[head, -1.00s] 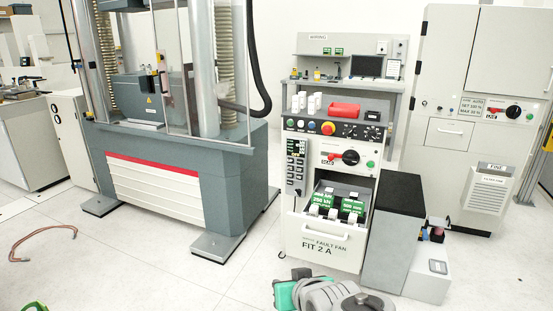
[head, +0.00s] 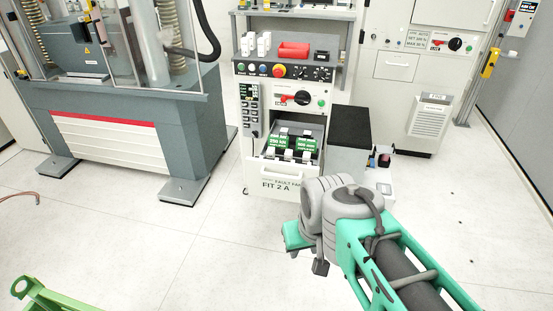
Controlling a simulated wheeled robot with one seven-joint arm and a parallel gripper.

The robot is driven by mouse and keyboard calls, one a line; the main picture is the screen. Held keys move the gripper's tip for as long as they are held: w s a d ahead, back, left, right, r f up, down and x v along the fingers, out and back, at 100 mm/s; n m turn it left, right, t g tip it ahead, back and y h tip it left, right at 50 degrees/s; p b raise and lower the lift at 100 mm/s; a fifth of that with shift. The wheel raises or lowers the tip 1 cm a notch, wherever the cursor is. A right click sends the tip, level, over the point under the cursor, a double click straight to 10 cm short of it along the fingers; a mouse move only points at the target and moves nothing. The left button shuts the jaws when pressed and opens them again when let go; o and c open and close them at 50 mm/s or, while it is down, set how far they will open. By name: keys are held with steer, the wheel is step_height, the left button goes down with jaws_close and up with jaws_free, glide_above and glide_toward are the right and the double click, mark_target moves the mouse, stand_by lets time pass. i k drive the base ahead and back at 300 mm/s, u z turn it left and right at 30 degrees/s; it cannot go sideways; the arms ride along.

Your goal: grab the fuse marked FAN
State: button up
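A control cabinet has an open drawer with a white front (head: 274,175), printed "FAULT FAN" and "FIT 2 A". Inside lie dark blocks with green labels, one a "250 kN" block (head: 279,142) and one a "500 mm" block (head: 306,146), with several small white pieces around them. White upright blocks (head: 263,44) stand on the cabinet top, left of a red tray (head: 293,50). They may be fuses, but I can read no FAN mark on any. My green and grey arm reaches in from the lower right, in front of the cabinet. My gripper's fingers cannot be made out.
A grey pedestal with a black top (head: 350,125) stands right of the drawer. A low pale box (head: 379,185) is beside it. A large testing machine (head: 110,130) stands at left and a tall grey cabinet (head: 400,110) at right. Floor in front is largely clear.

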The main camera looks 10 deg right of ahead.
mark_target(271, 151)
steer(key=z, duration=0.6)
steer(key=i, duration=1.85)
steer(key=u, duration=0.5)
steer(key=i, duration=0.4)
steer(key=u, duration=0.25)
